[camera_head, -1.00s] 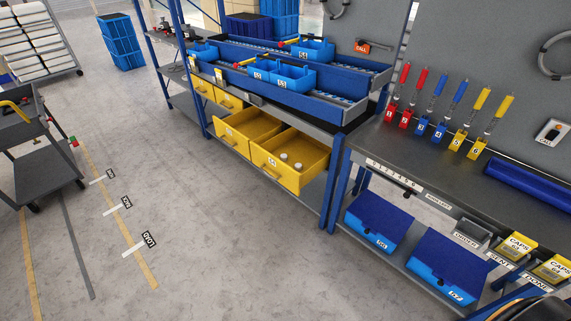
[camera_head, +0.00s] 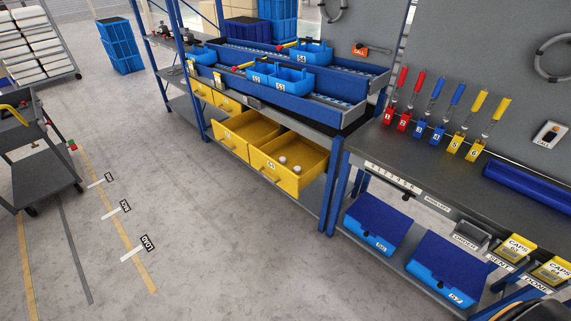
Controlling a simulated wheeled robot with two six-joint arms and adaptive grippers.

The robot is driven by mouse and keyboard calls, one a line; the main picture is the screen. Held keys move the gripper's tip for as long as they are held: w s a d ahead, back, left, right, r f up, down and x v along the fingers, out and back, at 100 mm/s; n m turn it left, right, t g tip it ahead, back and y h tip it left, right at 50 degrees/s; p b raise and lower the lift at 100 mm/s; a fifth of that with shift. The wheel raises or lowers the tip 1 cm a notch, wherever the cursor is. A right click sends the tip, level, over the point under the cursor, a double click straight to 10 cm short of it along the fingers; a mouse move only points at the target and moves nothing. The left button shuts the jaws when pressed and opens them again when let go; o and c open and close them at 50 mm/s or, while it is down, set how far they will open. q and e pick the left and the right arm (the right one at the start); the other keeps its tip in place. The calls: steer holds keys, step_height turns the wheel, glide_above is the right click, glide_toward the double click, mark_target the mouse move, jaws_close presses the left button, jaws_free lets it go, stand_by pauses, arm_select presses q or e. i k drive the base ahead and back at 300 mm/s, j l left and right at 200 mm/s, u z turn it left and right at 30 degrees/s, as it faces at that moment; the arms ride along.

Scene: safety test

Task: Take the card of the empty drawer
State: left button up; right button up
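Two large yellow drawers stand pulled out low in the blue rack. The left open drawer (camera_head: 222,140) looks empty inside. The right open drawer (camera_head: 268,171) holds two small pale round items (camera_head: 289,165). Smaller yellow drawers (camera_head: 226,102) sit shut above and to the left. Yellow cards reading CAPS (camera_head: 517,246) stand at the front edge of the right bench, by the SENT and DONE labels; a second card (camera_head: 552,270) is beside it. I cannot make out a card on the empty drawer's front. Neither of my grippers is in view.
The grey workbench (camera_head: 420,170) carries a row of red, blue and yellow tagged tools (camera_head: 465,138). Blue bins (camera_head: 375,222) sit on its lower shelf. A dark cart (camera_head: 45,175) stands at the left. The marked floor (camera_head: 190,230) before the drawers is clear.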

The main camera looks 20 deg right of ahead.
mark_target(516, 247)
steer(key=z, duration=2.7)
